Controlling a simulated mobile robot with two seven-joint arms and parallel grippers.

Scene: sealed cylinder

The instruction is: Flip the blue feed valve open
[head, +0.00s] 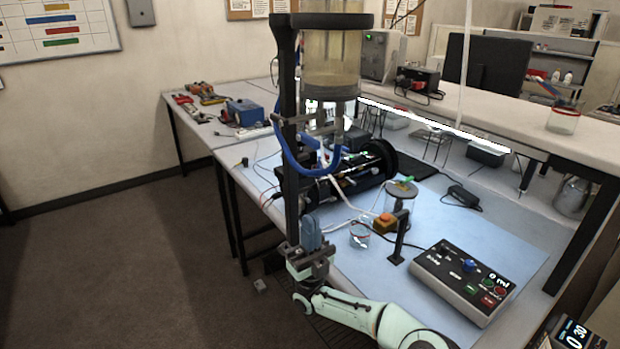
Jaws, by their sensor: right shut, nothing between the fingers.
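A tall cylindrical tank (332,62) with yellowish liquid hangs on a dark upright post at the top centre. Below it is a grey metal fitting (328,122), with a blue part (309,141) beside it. A blue hose (289,158) curves down from there. I cannot clearly tell the valve's handle from the hose, or its position. My right gripper (311,226) comes from the bottom right. Its blue-grey fingers point up, shut and empty, well below the fitting and near the post. My left gripper is not in view.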

